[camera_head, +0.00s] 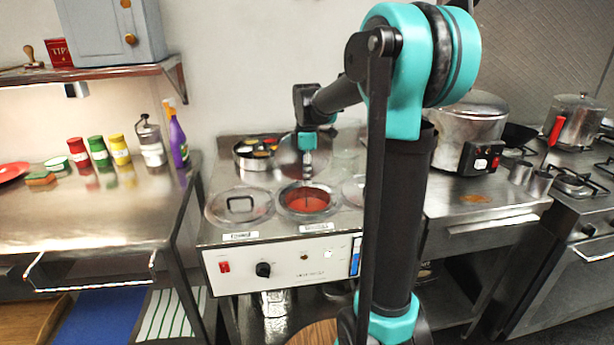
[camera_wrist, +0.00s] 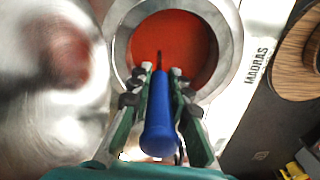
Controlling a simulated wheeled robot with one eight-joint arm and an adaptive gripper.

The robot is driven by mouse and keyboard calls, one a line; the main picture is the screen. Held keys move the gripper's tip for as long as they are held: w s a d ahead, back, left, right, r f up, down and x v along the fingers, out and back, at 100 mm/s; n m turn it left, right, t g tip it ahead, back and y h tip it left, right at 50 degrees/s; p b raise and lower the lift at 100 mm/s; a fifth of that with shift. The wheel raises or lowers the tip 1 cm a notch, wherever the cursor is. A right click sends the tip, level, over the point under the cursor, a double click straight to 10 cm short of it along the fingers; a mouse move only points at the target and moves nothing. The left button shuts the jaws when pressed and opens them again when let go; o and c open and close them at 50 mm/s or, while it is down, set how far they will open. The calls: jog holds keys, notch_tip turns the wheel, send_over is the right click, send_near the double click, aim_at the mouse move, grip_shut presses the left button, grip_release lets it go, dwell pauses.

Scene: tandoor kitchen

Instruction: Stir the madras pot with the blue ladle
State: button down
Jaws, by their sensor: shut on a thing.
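The madras pot (camera_head: 305,214) is an open round well full of red-orange sauce, set in a steel counter unit. In the wrist view the pot's metal rim (camera_wrist: 226,60) surrounds the sauce, with a MADRAS label (camera_wrist: 262,60) to its right. My gripper (camera_wrist: 156,80) is shut on the blue ladle (camera_wrist: 158,118), one finger on each side of its handle. The ladle's thin dark shaft points over the sauce; its bowl is not visible, and I cannot tell its depth. In the head view my gripper (camera_head: 307,172) is just above the pot, pointing down.
A lidded pot (camera_head: 240,206) sits left of the madras pot, and another lid is partly hidden by my arm on the right. A large steel pot (camera_head: 468,125) stands right of my arm. The left table (camera_head: 100,215) has free room.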

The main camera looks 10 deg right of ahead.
jog(key=shift+r, duration=6.7)
jog(key=shift+r, duration=2.5)
